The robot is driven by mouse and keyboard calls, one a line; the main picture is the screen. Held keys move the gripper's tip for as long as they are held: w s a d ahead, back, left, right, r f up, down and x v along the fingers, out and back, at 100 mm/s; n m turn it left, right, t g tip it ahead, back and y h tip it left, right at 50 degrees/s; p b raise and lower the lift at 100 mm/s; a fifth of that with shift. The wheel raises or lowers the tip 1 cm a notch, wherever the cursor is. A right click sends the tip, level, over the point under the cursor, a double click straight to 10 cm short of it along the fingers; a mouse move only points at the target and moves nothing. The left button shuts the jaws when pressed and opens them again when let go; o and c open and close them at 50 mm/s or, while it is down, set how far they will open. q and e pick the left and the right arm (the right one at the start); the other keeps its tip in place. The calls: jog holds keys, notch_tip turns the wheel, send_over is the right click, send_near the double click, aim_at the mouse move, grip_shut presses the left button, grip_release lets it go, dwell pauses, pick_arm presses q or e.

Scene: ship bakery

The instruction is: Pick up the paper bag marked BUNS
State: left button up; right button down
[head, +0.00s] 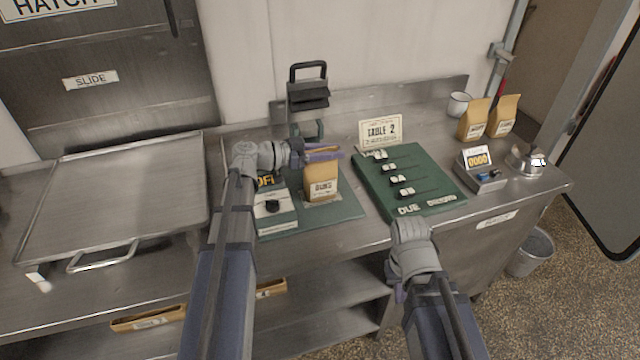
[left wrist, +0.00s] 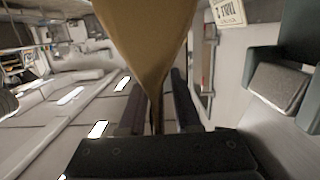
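The brown paper bag with a pale label that seems to read BUNS (head: 321,186) stands upright on a green mat (head: 345,210) on the steel counter. My left gripper (head: 322,152) is at the bag's top, with its fingers apart on either side of it. In the left wrist view the bag (left wrist: 155,45) narrows down between the two dark fingers (left wrist: 158,112), and a gap shows between them. My right gripper (head: 399,293) is low in front of the counter, mostly hidden by its own wrist, so its fingers cannot be judged.
A green board with sliders (head: 440,192) lies right of the bag, with a TABLE 2 card (head: 381,131) behind. Two more paper bags (head: 474,120), a mug (head: 458,104) and a register (head: 482,172) stand at right. A steel tray (head: 120,190) is left.

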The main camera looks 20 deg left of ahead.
pick_arm(q)
grip_shut()
dwell(1.1)
